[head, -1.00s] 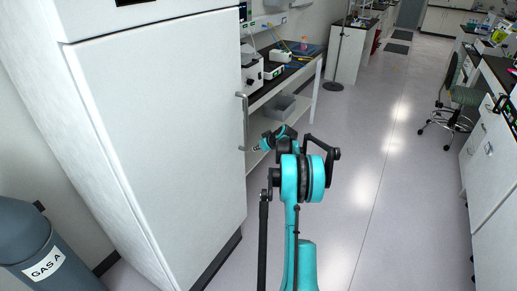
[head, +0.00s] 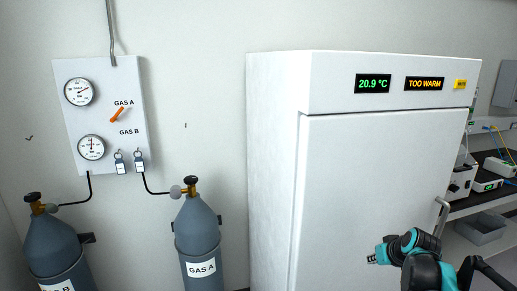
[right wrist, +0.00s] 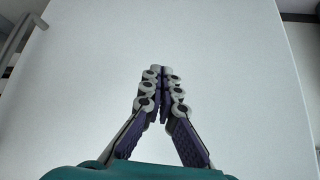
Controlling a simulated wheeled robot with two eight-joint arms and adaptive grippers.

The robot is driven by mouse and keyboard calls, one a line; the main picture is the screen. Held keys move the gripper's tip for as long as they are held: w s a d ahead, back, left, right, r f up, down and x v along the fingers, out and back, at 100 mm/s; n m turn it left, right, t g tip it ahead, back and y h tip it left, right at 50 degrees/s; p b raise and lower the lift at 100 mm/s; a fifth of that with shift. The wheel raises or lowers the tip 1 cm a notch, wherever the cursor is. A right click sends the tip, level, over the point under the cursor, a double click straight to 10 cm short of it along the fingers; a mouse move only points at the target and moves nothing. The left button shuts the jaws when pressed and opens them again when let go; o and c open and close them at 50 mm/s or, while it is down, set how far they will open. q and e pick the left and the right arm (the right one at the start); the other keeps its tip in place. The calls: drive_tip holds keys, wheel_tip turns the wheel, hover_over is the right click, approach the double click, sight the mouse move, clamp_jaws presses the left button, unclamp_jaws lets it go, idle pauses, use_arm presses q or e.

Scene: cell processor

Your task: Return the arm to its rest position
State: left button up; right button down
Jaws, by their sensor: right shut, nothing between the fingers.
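My right arm, teal and black, shows at the lower right of the head view. Its gripper (head: 373,259) is in front of the lower part of the white cabinet door and points left. In the right wrist view the right gripper (right wrist: 160,72) has its two fingers together with nothing between them. A plain white surface fills most of that view behind the fingers. My left gripper is not in view.
The tall white cabinet (head: 370,170) is shut, with displays reading 20.9 °C and TOO WARM. Its handle (head: 441,215) is close to my right arm. Gas cylinders (head: 198,235) and a gauge panel (head: 105,115) are at left. A bench (head: 480,200) with equipment stands at right.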

drive_tip(key=s+a, duration=1)
drive_tip(key=a, duration=0.4)
drive_tip(key=s+a+f, duration=0.2)
drive_tip(key=s+a, duration=0.2)
drive_tip(key=s, duration=0.2)
drive_tip(key=s+a+f+n, duration=0.1)
drive_tip(key=s+a+f, duration=0.2)
drive_tip(key=s, duration=0.4)
drive_tip(key=shift+s+a+f+g, duration=0.2)
drive_tip(key=shift+a+g, duration=0.1)
drive_tip(key=shift+a, duration=0.15)
